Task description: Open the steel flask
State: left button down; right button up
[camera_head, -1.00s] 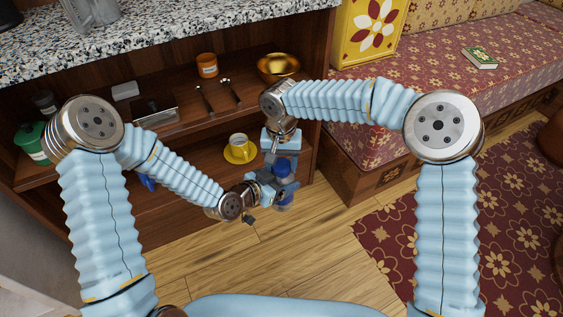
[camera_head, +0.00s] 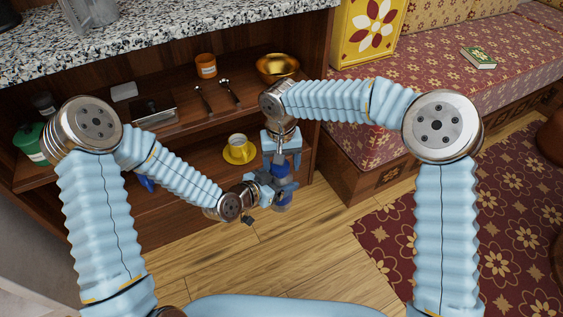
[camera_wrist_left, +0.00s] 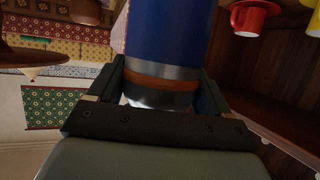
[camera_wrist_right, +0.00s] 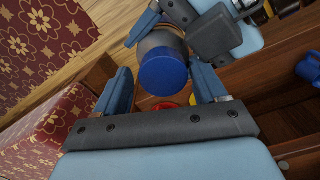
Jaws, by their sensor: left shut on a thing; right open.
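The steel flask (camera_head: 281,207) stands roughly upright in the air before the shelf unit, largely hidden by my grippers. My left gripper (camera_head: 274,190) is shut on its body from the left. The left wrist view shows its blue wall (camera_wrist_left: 165,30) between the fingers, with steel and orange bands. My right gripper (camera_head: 281,168) is just above, pointing down. In the right wrist view its open fingers stand either side of the flask's round blue lid (camera_wrist_right: 164,74), with a gap showing on the left; contact on the right is unclear. The lid is on the flask.
A yellow cup on a saucer (camera_head: 239,151) is on the lower shelf just behind the grippers. A brass bowl (camera_head: 277,66) and an orange mug (camera_head: 206,65) stand on the shelf above. A patterned bench (camera_head: 365,148) is right; wooden floor (camera_head: 300,250) lies clear in front.

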jog(key=shift+s+a, duration=0.15)
jog(key=shift+a, duration=0.1)
notch_tip(320, 180, up, 4)
jog(key=shift+r, duration=0.3)
jog(key=shift+c, duration=0.5)
jog(key=m, duration=0.2)
jog(key=r+m, duration=0.1)
jog(key=shift+r+m, duration=0.15)
jog(key=shift+m, duration=0.25)
jog(key=m, duration=0.2)
jog(key=r+m, duration=0.1)
jog(key=m, duration=0.1)
jog(key=shift+r, duration=0.3)
jog(key=shift+d+r+m, duration=0.1)
jog(key=shift+r+m, duration=0.05)
jog(key=shift+m, duration=0.75)
notch_tip(320, 180, down, 8)
jog(key=shift+r, duration=0.15)
